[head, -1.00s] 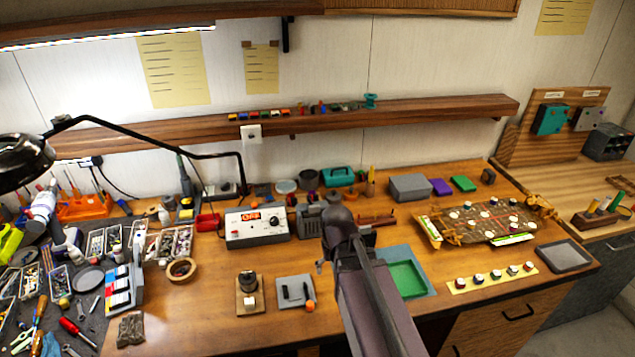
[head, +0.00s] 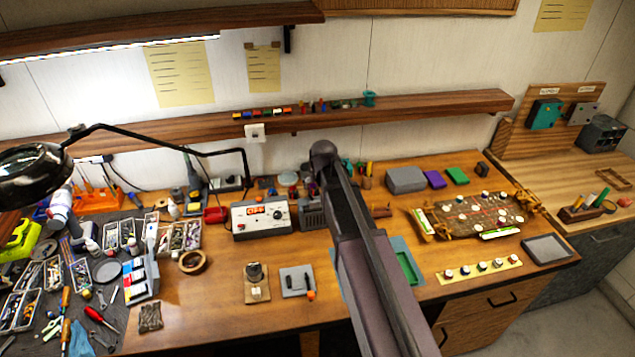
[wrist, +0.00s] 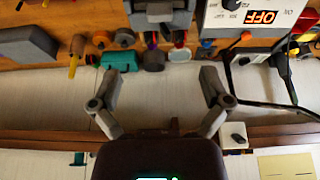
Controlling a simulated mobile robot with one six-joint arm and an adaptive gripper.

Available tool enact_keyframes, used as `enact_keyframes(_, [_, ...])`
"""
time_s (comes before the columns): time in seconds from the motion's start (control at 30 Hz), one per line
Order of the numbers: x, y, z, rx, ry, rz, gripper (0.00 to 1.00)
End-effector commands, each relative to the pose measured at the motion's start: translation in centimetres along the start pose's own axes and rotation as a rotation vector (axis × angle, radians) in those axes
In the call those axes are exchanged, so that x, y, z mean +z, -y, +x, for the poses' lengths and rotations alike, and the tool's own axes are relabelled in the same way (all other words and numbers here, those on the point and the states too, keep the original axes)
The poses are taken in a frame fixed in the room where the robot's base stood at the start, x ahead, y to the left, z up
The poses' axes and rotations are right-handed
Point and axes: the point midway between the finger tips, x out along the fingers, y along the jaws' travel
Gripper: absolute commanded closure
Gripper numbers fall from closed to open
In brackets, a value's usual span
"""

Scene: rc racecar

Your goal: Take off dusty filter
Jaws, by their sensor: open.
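I cannot clearly make out which thing is the dusty filter. A dark round piece (head: 254,271) sits on a small wooden stand (head: 259,294) near the bench's front middle, and could be it. In the head view my arm hides the gripper.
A grey power unit (head: 262,217) with a red display stands mid-bench. A green tray (head: 408,268) is partly behind my arm. A decorated board (head: 478,217) and a grey tray (head: 548,249) lie at the right. A lamp (head: 35,172) hangs over the cluttered left. Bare wood lies at the front.

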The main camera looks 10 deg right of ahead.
Motion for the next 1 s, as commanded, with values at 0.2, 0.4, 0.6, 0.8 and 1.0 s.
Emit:
enact_keyframes(0.2, [0.1, 0.0, 0.1, 0.0, 0.001, 0.0, 0.03])
enact_keyframes(0.4, [0.1, -0.1, 0.5, 0.0, 0.001, 0.001, 0.03])
enact_keyframes(0.6, [0.1, -0.1, 1.5, 0.001, 0.001, 0.001, 0.03])
enact_keyframes(0.8, [0.2, -0.1, 3.1, 0.001, 0.001, 0.001, 0.03])
enact_keyframes(1.0, [0.2, -0.1, 4.8, 0.001, 0.001, 0.001, 0.03])
